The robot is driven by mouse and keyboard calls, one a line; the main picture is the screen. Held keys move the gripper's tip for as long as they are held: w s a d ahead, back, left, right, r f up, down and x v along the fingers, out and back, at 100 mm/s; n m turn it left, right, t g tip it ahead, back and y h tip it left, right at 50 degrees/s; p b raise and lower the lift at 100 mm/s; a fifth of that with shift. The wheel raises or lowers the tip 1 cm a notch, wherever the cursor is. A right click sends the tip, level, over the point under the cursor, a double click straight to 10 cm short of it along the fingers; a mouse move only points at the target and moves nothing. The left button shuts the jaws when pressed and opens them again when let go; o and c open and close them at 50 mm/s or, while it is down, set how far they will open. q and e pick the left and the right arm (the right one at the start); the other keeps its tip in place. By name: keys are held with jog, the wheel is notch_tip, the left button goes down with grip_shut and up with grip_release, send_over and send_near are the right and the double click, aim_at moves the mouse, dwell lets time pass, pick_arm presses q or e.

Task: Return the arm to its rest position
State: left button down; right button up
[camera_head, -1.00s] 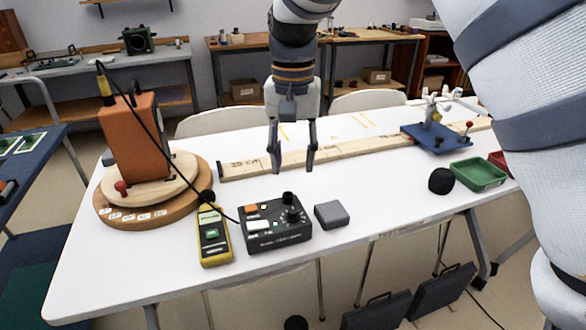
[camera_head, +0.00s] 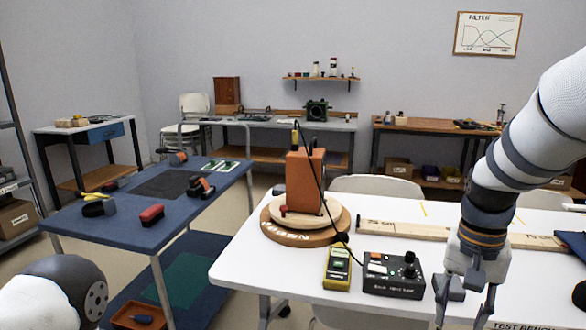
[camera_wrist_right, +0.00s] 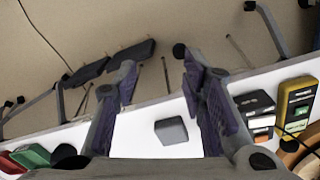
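My right gripper (camera_head: 463,315) hangs over the right part of the white table in the head view. It is open and empty; in the wrist view its two fingers (camera_wrist_right: 158,78) stand apart with nothing held between them. A small grey block (camera_wrist_right: 171,131) lies on the table below it, partly hidden by the fingers in the head view. My left gripper is not in view; only a part of my left arm shows at the lower left of the head view.
On the white table (camera_head: 262,250) stand an orange speaker (camera_head: 304,182) on a round wooden turntable (camera_head: 282,236), a yellow meter (camera_head: 338,268), a black control box (camera_head: 392,274) and a wooden rail (camera_head: 405,231). A blue cart (camera_head: 120,232) with tools stands at left.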

jog(key=s+f+n+g, duration=0.1)
jog(key=s+f, duration=0.4)
jog(key=f, duration=0.4)
jog(key=s+f+n+g, duration=0.15)
jog(key=s+f, duration=0.35)
jog(key=f, duration=0.5)
jog(key=s+a+f+n, duration=0.1)
jog(key=s+f, duration=0.1)
jog(key=s, duration=0.6)
jog(key=s+a+f+n, duration=0.1)
jog(key=s+a+f, duration=0.1)
jog(key=s, duration=0.6)
jog(key=s+a+f+n, duration=0.2)
jog(key=s, duration=0.6)
jog(key=shift+s+a+f, duration=0.2)
jog(key=shift+s+a, duration=0.05)
jog(key=shift+s, duration=0.05)
